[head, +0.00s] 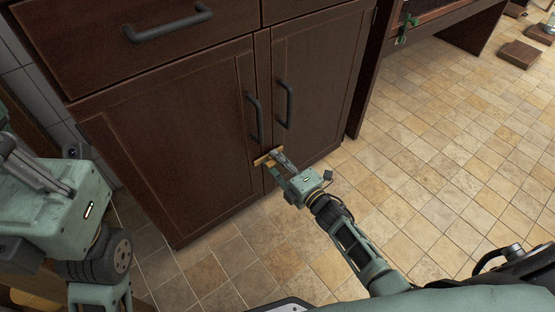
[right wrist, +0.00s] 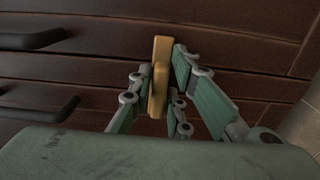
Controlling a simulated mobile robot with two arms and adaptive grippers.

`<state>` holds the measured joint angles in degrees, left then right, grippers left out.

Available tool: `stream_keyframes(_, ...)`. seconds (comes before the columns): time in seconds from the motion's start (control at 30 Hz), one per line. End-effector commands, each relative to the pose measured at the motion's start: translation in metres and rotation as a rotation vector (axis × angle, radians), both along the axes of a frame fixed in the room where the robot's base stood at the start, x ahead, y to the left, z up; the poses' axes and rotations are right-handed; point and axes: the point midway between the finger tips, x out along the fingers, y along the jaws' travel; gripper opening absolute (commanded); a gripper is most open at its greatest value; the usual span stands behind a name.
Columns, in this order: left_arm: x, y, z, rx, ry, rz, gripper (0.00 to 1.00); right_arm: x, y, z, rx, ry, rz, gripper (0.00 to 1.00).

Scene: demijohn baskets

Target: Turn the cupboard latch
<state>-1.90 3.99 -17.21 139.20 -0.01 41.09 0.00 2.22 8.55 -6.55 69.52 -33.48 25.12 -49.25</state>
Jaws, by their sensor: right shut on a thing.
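The brass-coloured cupboard latch (head: 264,160) sits across the seam between the two dark wooden doors, below their handles. My right gripper (head: 276,157) is at the latch and covers part of it in the head view. In the right wrist view the latch (right wrist: 160,66) stands between the two fingers of my right gripper (right wrist: 162,84), which is shut on it. The left cupboard door (head: 180,140) and the right cupboard door (head: 318,75) are both closed.
Dark bar handles stand out from the left door (head: 253,118) and the right door (head: 285,104), just above my right gripper. A drawer handle (head: 168,23) is higher up. The tiled floor (head: 440,150) to the right is mostly clear.

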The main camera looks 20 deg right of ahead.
Motion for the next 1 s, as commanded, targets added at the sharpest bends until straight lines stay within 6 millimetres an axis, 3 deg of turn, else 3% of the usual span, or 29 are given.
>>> stream_keyframes(0.17,0.0,0.0,0.0,-0.001,0.0,0.0,0.0,0.001,-0.002,0.0,0.002,0.001,-0.004,0.0)
stream_keyframes(0.2,0.0,0.0,0.0,-0.001,0.0,0.0,0.0,0.001,-0.002,0.0,0.002,0.001,-0.004,0.19)
stream_keyframes(0.33,-0.001,0.0,0.0,-0.001,0.0,0.0,0.0,0.001,-0.002,0.0,0.001,0.0,-0.003,0.3)
stream_keyframes(0.73,-0.002,0.001,0.003,-0.002,-0.011,0.001,0.0,-0.006,-0.003,-0.001,0.0,0.002,-0.002,0.3)
stream_keyframes(1.0,-0.001,0.0,0.002,-0.001,-0.006,0.001,0.0,-0.053,-0.02,-0.002,-0.001,0.004,-0.001,0.3)
